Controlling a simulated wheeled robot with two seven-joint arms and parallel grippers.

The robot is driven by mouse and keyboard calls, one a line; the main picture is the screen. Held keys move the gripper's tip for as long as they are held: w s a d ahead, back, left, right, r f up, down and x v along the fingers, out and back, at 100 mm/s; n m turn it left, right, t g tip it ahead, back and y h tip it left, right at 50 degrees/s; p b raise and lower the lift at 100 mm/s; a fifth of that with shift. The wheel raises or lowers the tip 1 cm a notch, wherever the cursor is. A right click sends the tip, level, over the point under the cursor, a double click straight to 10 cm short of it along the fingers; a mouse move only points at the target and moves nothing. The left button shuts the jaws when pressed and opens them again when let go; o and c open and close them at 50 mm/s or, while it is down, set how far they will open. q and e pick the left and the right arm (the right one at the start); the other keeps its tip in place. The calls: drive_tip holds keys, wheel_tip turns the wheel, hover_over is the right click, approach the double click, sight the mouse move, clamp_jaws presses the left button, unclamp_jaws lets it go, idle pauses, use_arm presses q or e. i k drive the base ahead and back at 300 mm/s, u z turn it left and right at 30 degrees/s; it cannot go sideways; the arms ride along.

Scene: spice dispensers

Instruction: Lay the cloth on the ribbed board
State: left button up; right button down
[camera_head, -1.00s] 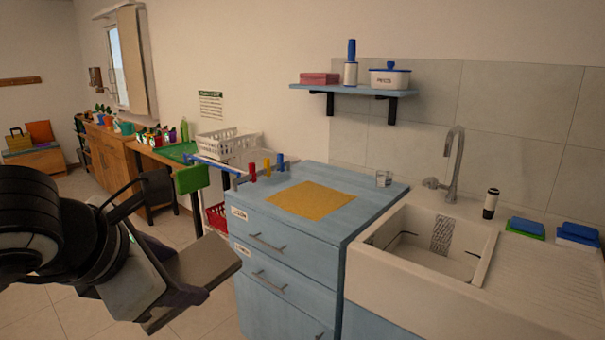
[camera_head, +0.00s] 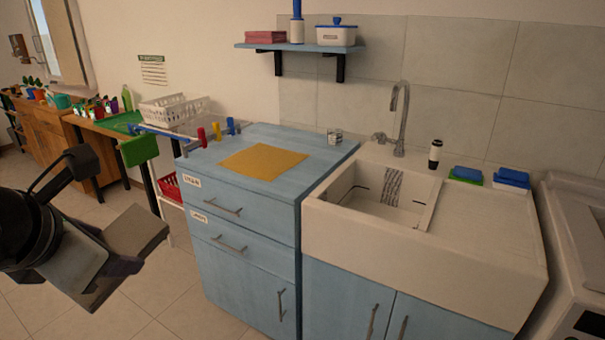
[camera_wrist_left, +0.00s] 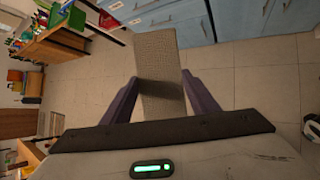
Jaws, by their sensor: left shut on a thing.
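My left gripper (camera_head: 108,258) is shut on a flat, grey-beige cloth (camera_head: 138,232), held in the air at the left of the head view. In the left wrist view the cloth (camera_wrist_left: 158,65) sticks out between the two fingers (camera_wrist_left: 159,98) and looks woven and stiff, over the floor. The ribbed board (camera_head: 470,230) is the pale, grooved draining surface right of the sink (camera_head: 345,215). It lies well to the right of the gripper, and its middle is bare. My right gripper is not in view.
A blue-and-green sponge (camera_head: 467,175), a blue-and-white one (camera_head: 511,179) and a dark-topped bottle (camera_head: 435,154) stand behind the board. A tap (camera_head: 401,115) rises behind the sink.

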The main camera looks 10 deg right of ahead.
sight(481, 217)
drive_tip(key=u, duration=0.2)
drive_tip(key=k, duration=0.35)
drive_tip(key=z, duration=1.5)
drive_tip(key=i, duration=1.25)
drive_tip(key=z, duration=0.5)
drive_tip(key=i, duration=0.55)
